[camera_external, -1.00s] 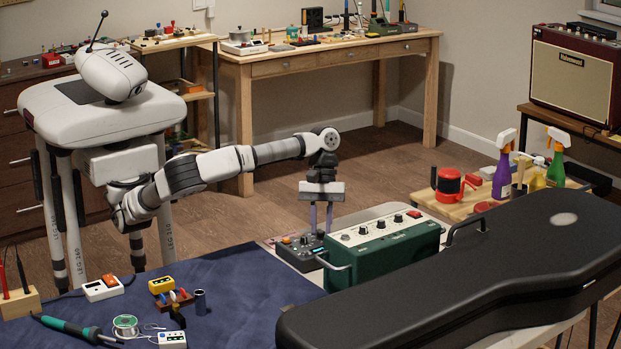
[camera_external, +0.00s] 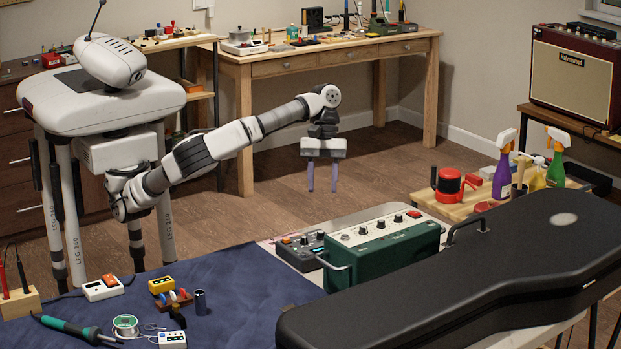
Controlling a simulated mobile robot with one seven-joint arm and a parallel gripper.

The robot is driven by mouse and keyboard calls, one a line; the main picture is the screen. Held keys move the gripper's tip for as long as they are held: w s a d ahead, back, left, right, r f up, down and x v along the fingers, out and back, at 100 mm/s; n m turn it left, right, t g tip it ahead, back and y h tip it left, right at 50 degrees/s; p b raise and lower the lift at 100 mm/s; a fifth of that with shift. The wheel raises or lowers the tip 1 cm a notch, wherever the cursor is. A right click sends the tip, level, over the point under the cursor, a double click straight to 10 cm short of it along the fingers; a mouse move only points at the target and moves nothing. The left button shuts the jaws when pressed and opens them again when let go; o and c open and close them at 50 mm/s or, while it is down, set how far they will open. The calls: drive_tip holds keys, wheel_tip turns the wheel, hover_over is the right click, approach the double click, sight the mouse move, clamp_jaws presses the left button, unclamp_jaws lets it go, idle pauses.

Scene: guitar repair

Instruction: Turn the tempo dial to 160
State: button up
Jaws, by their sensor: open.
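A black guitar case (camera_external: 430,285) fills the table's right front. A blue cloth (camera_external: 240,285) covers the left, with a soldering iron (camera_external: 75,328), solder spool (camera_external: 126,325) and small boxes on it. Spray bottles (camera_external: 503,170) stand at the right. The air around my gripper is clear.

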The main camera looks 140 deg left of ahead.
drive_tip(key=shift+p+v, duration=1.05)
drive_tip(key=shift+v, duration=0.65)
drive_tip(key=shift+f, duration=0.1)
